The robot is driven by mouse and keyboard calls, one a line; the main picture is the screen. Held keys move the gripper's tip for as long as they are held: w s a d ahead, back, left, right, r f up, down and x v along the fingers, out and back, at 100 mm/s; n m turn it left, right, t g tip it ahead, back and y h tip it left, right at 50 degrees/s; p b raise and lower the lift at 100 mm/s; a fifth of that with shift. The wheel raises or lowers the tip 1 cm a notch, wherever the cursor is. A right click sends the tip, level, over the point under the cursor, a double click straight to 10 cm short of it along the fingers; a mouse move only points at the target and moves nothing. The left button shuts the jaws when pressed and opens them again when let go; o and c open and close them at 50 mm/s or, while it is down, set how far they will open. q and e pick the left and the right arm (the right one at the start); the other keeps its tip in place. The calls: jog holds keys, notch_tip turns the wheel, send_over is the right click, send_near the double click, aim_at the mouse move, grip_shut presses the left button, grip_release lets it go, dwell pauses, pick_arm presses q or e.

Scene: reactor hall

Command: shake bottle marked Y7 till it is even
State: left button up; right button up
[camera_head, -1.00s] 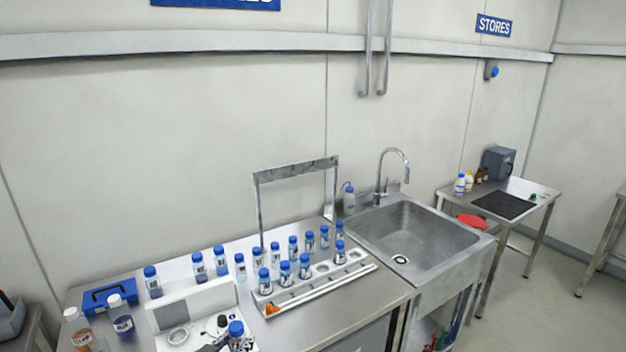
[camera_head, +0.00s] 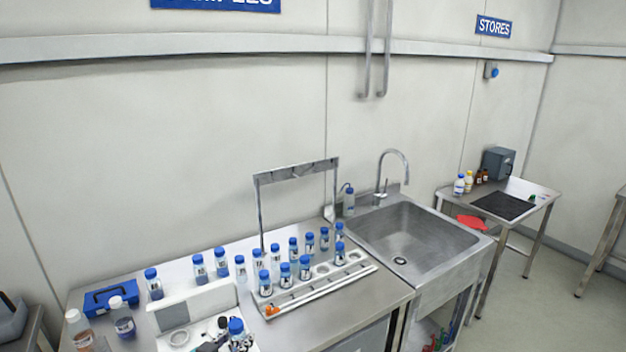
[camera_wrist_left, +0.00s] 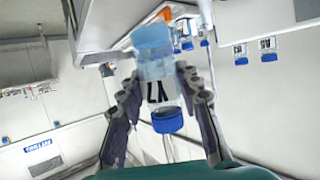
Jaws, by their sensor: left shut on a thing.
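The bottle marked Y7 (camera_wrist_left: 158,85) has a blue cap and a dark mark on its side. The left wrist view is upside down, with the cap low in the picture. The bottle's base end is a stronger blue than its paler middle. My left gripper (camera_wrist_left: 160,92) is shut on it, with a finger on each side. In the head view the held bottle (camera_head: 237,332) is at the bottom edge, cap up, and my left gripper (camera_head: 214,344) is beside it, mostly cut off. My right gripper is not in view.
A rack (camera_head: 322,290) of several blue-capped bottles stands right of the held bottle, under a metal frame (camera_head: 297,170). A sink (camera_head: 410,232) is further right.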

pick_arm(q)
jog(key=shift+r+p, duration=0.3)
jog(key=shift+r, duration=0.55)
notch_tip(320, 180, down, 5)
jog(key=b, duration=0.4)
jog(key=shift+b, duration=0.4)
notch_tip(320, 180, up, 5)
jog(key=p, duration=0.4)
jog(key=shift+p, duration=0.3)
jog(key=shift+f, duration=0.15)
notch_tip(320, 180, down, 5)
jog(key=b, duration=0.5)
jog(key=shift+r, duration=0.25)
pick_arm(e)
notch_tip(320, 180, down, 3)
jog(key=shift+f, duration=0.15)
